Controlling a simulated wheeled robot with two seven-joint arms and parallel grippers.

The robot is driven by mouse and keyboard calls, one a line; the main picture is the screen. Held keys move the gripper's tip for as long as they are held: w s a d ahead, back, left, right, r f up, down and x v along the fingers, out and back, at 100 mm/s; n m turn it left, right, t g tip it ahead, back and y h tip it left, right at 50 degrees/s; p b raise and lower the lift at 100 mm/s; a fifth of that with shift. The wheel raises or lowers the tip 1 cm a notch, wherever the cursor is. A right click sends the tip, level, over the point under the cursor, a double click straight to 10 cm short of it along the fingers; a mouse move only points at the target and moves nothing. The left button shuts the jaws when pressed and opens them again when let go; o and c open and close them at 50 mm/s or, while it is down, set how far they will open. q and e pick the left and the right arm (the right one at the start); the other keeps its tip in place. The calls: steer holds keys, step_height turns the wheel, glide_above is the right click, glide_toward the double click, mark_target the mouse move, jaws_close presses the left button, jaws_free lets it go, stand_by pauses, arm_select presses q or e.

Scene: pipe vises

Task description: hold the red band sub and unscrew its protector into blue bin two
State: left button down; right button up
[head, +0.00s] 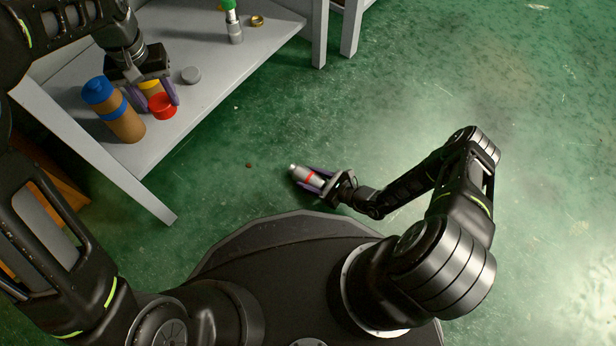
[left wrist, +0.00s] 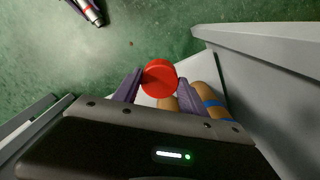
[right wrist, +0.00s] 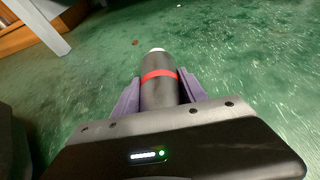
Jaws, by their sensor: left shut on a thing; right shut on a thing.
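The sub is a grey cylinder with a red band (head: 314,179). My right gripper (head: 318,184) is shut around it, low over the green floor. In the right wrist view the sub (right wrist: 160,92) points away from the gripper, and its far end has a narrow pale tip. My left gripper (head: 158,92) is over the grey table, its fingers on either side of a round red cap-like piece (head: 162,106). That red piece also shows between the fingertips in the left wrist view (left wrist: 160,78). Whether it is joined to anything below is hidden. I see no blue bin for certain.
On the grey table (head: 215,85) stand a brown cylinder with blue top and band (head: 121,118) and a yellow-topped one (head: 150,87) beside the left fingers.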

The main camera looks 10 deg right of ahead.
arm_select(q)
steer(key=shift+r, duration=0.1)
arm_select(e)
steer(key=shift+r, duration=0.15)
jaws_close()
